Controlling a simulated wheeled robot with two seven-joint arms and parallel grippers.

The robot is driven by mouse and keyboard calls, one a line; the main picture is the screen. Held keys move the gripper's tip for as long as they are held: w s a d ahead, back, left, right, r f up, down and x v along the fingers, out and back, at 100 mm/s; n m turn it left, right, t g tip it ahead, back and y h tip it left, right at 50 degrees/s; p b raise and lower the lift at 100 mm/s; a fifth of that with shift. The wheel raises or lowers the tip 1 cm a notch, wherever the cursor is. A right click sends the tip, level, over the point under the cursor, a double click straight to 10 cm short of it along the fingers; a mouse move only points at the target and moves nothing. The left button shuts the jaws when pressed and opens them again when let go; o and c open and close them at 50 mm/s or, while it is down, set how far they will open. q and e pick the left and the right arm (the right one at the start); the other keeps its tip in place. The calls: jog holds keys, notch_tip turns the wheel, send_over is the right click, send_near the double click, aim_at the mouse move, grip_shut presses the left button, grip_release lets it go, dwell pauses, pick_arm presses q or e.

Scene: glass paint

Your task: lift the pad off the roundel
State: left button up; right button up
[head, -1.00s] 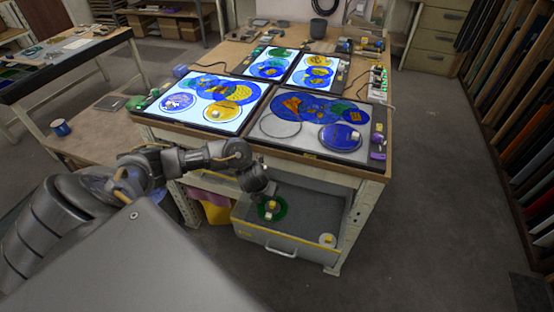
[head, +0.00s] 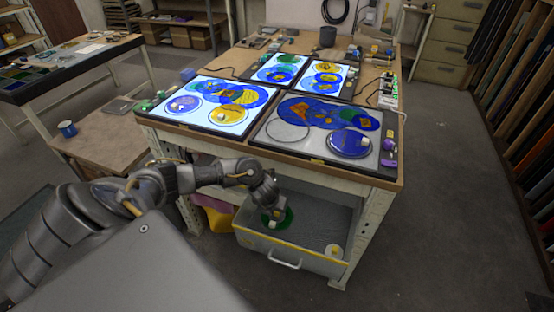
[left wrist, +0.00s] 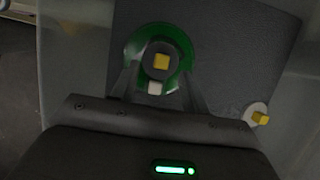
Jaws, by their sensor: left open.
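A green glass roundel (head: 286,222) lies in the open grey drawer (head: 315,212) under the bench. In the left wrist view the roundel (left wrist: 186,58) carries a round dark pad (left wrist: 150,72) with a yellow block grip (left wrist: 161,62) on its middle. A small white block (left wrist: 154,88) shows at the roundel's near edge. My left gripper (head: 274,209) is open above the roundel and hides part of it. In the left wrist view its fingers (left wrist: 161,75) stand on either side of the pad. I cannot tell whether they touch it. My right gripper is out of view.
A pale disc with a yellow block (head: 333,250) lies in the drawer's right part. The bench above holds lit panels (head: 205,122) with coloured glass discs. Open floor lies to the right.

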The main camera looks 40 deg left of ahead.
aim_at(277, 213)
pick_arm(q)
jog(key=x, duration=0.5)
jog(key=shift+s+d+b, duration=0.15)
jog(key=shift+d+b, duration=0.1)
jog(key=shift+b, duration=0.15)
grip_shut()
